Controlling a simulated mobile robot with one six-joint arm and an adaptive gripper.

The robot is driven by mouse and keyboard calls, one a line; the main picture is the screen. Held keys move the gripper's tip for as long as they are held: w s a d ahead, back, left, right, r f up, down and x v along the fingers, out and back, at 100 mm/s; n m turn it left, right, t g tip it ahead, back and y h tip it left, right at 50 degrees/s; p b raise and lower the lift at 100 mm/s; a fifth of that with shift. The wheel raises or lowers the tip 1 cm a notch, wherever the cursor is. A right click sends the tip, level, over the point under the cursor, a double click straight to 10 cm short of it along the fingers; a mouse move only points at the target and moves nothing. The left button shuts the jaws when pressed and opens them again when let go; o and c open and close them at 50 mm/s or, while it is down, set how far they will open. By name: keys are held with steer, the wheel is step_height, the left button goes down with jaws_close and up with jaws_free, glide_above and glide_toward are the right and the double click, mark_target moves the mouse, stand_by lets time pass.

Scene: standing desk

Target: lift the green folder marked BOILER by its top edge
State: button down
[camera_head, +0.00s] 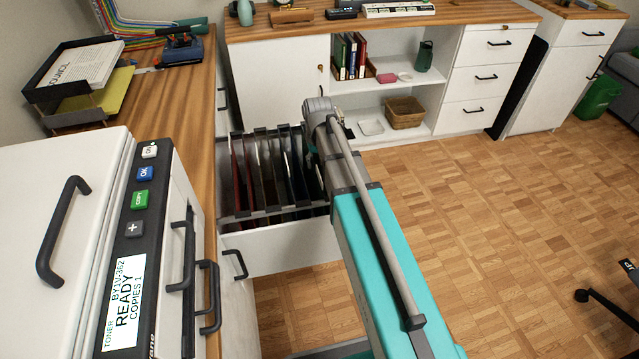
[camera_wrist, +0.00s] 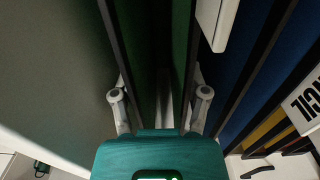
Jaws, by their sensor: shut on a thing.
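In the wrist view my gripper (camera_wrist: 160,88) reaches down among hanging folders, with a finger on each side of a green folder (camera_wrist: 180,45). It is shut on that folder near its top edge. The fingertips are partly hidden between the folders, and I cannot read the word BOILER on it. In the head view the open drawer (camera_head: 280,243) holds a row of hanging folders. My arm and wrist cover the right end of the row, so the fingers and the green folder are hidden there.
A blue folder (camera_wrist: 236,70) hangs right of the green one, with a yellow folder (camera_wrist: 262,130) beyond it. A grey-green surface (camera_wrist: 50,70) lies close on the left. In the head view a printer (camera_head: 70,220) stands left of the drawer. The wood floor (camera_head: 480,210) to the right is mostly clear.

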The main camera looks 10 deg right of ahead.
steer(key=shift+r, duration=0.15)
step_height(320, 180, up, 28)
steer(key=p, duration=2.8)
